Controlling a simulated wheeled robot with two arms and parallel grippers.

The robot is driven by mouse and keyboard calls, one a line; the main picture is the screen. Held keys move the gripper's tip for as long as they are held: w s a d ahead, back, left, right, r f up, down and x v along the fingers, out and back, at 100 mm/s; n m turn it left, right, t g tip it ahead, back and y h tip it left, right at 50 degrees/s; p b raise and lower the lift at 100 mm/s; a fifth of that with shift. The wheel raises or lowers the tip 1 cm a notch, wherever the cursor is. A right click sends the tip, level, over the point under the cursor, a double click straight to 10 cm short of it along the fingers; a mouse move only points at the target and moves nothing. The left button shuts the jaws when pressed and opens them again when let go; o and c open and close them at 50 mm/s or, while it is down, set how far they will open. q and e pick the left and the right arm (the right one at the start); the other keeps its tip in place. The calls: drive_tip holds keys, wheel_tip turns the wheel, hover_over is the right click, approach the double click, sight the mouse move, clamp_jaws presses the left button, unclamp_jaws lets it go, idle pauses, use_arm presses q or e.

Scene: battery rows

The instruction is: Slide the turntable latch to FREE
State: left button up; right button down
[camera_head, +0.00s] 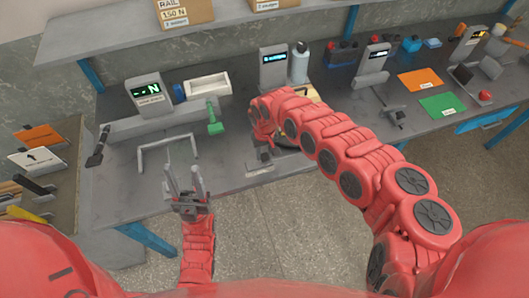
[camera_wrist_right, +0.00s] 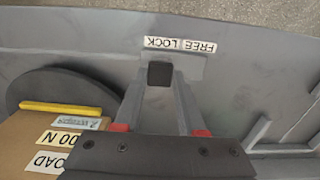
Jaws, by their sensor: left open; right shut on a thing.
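The black latch knob (camera_wrist_right: 160,74) sits between the fingertips of my right gripper (camera_wrist_right: 160,84), which is shut on it. The knob lines up with the LOCK label (camera_wrist_right: 161,43); the FREE label (camera_wrist_right: 200,47) is just to the right in the right wrist view. The dark round turntable (camera_wrist_right: 38,86) shows at the left there, with a cardboard load box (camera_wrist_right: 25,140) on it. In the head view my right arm hides most of the turntable, and the latch is too small to tell. My left gripper (camera_head: 184,180) is open and empty above the bench's front part.
A grey wire frame (camera_head: 168,138) stands beyond my left gripper. A green-handled tool (camera_head: 215,122), a white tray (camera_head: 208,86) and a display unit (camera_head: 149,92) stand behind it. A wooden rack (camera_head: 62,165) is at the left. Bare bench (camera_head: 120,190) lies around my left gripper.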

idle(0.4)
drive_tip(key=a, duration=0.2)
drive_tip(key=s+a+b, duration=0.1)
drive_tip(key=a, duration=0.1)
drive_tip(key=shift+s+a, duration=0.2)
drive_tip(key=shift+a, duration=0.2)
drive_tip(key=shift+c, duration=2.4)
unclamp_jaws()
drive_tip(key=shift+d, duration=0.1)
drive_tip(key=shift+r, duration=0.15)
wheel_tip(320, 180, up, 10)
drive_tip(key=b, duration=0.3)
wheel_tip(320, 180, up, 6)
drive_tip(key=r+p, duration=0.1)
drive_tip(key=p, duration=0.2)
hover_over(252, 165)
drive_tip(key=shift+r, duration=0.1)
